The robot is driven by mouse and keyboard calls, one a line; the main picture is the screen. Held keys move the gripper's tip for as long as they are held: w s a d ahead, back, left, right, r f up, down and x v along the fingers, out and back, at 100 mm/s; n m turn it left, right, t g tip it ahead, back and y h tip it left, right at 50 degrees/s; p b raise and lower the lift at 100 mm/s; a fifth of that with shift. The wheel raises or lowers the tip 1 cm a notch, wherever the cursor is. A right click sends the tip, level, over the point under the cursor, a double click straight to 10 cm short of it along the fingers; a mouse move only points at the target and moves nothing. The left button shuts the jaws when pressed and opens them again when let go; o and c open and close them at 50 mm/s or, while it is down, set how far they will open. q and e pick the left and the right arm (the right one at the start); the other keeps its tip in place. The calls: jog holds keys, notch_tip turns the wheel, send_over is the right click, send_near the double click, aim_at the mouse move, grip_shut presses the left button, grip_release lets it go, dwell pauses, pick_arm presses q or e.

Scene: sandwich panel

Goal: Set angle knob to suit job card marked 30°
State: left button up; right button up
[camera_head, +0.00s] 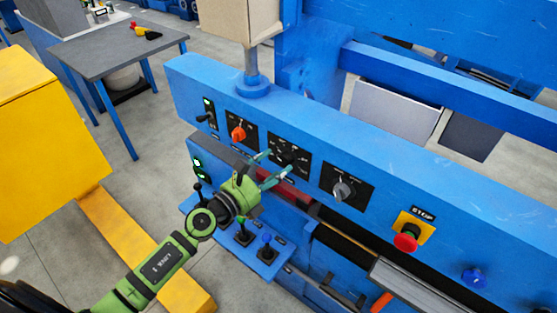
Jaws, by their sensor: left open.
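My left gripper (275,165) is open in front of the blue machine panel (392,205). Its two fingers point at a black dial plate (301,146) with a dark knob (287,157) that lies between and just beyond the fingertips. I see no contact, and the gap is hard to judge. To the right is another black plate with a grey knob (343,189); to the left is a plate with an orange-red knob (239,133). The dial marks are too small to read, so I cannot tell which knob sets the angle. No job card is readable. My right gripper is out of view.
A red stop button (406,239) on a yellow plate and a blue button (474,278) are at the right. Below my gripper, small levers (243,235) stand on a blue ledge. A yellow box (50,140) and a grey table (118,50) are at the left.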

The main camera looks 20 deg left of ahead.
aim_at(285, 160)
pick_arm(q)
jog(key=x, duration=0.2)
jog(key=shift+w+f, duration=0.1)
jog(key=shift+w, duration=0.2)
jog(key=c, duration=1.1)
jog(key=shift+c, duration=0.2)
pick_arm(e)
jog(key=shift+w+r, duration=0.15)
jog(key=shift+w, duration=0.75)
